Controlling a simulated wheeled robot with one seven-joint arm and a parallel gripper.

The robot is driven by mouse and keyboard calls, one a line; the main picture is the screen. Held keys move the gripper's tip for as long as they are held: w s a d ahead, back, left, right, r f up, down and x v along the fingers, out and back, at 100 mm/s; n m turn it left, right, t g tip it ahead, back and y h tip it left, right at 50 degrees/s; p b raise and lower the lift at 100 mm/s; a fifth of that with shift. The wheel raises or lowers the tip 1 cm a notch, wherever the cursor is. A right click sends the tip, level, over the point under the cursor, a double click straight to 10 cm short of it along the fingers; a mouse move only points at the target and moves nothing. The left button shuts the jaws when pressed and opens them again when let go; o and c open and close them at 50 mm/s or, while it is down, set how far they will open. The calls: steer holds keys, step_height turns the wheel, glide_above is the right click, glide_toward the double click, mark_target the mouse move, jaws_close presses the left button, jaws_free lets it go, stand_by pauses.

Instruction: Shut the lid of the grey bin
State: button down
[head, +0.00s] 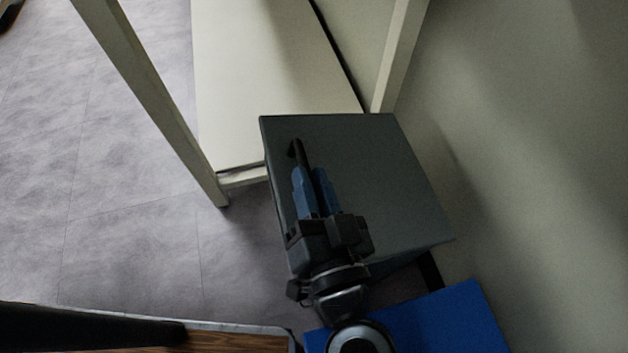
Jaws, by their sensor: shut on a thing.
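The grey bin (400,200) stands in the middle of the head view, beside a pale frame and against the wall. Its lid (365,150) shows as a broad, flat dark grey panel. How far the lid stands from the bin's rim cannot be told from this angle. My gripper (309,178), with blue fingers, lies over the left part of the panel. It is shut on a short dark bar (300,153), which looks like the lid's handle. My gripper and wrist hide the panel's near left part.
A pale shelf unit (265,80) with upright posts stands behind the bin. A blue panel (440,322) lies at the bottom right, close to my arm. A wood-topped edge (230,343) runs along the bottom left. The wall (540,170) closes off the right. Grey floor is clear at left.

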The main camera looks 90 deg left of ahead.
steer(key=shift+s, duration=0.3)
steer(key=c, duration=1.3)
jaws_free()
steer(key=shift+r, duration=0.1)
steer(key=shift+o, duration=0.9)
steer(key=shift+w, duration=0.15)
steer(key=shift+p+v, duration=0.7)
steer(key=shift+v, duration=3.25)
